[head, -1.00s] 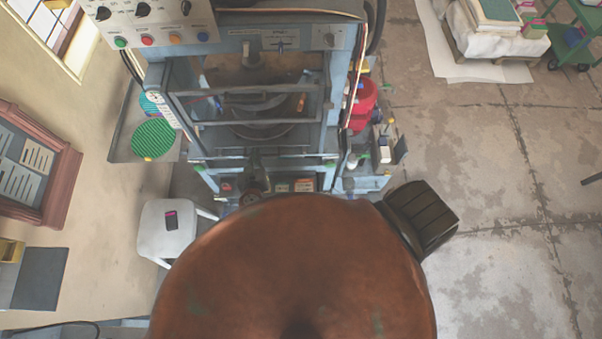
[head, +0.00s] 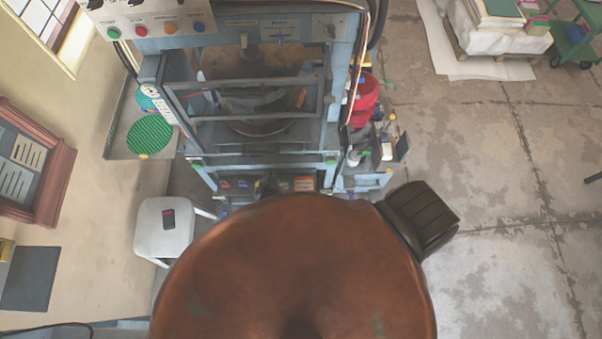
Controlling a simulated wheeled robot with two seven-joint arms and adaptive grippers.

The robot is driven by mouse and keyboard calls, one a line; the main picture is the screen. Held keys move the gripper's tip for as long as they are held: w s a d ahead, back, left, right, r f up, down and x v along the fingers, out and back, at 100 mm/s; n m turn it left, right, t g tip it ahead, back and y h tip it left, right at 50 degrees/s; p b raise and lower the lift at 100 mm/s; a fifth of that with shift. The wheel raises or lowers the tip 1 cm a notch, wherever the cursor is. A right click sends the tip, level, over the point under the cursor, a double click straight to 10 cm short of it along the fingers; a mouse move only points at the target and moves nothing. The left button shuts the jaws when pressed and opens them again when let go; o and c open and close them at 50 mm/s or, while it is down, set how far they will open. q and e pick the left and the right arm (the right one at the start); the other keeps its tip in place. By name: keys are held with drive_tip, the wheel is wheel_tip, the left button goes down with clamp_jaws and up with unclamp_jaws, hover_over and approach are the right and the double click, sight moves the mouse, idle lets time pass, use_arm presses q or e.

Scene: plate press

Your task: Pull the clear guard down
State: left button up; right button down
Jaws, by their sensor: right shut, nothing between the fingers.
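The clear guard (head: 255,117) is a grey-framed panel across the front of the blue press (head: 150,72). Its cross bars show plainly, and the dark round parts of the press show through and behind it. How far down it stands is hard to tell from above. My right gripper (head: 267,184) shows only as a small dark shape low in front of the press, below the guard bars. It is shut and empty, apart from the guard bars as far as I can see, and mostly hidden behind my copper-coloured body. My left gripper is out of view.
A control panel (head: 160,15) with coloured buttons tops the press. A red container (head: 366,100) and bottles stand at its right. A green round mat (head: 150,135) lies at its left. A white stool (head: 163,235) stands front left.

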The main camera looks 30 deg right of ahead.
drive_tip(key=s+d+f+g+b, duration=0.1)
drive_tip(key=s+f, duration=0.3)
drive_tip(key=f, duration=0.4)
drive_tip(key=s+d+f+n+g+y+b, duration=0.1)
drive_tip(key=s+d+f+g+b, duration=0.1)
drive_tip(key=s+f, duration=0.3)
drive_tip(key=s+d+f+n+g+y+b, duration=0.1)
drive_tip(key=s+f, duration=0.4)
drive_tip(key=f, duration=0.8)
drive_tip(key=shift+d+b, duration=0.85)
drive_tip(key=shift+d, duration=0.15)
drive_tip(key=shift+f, duration=0.1)
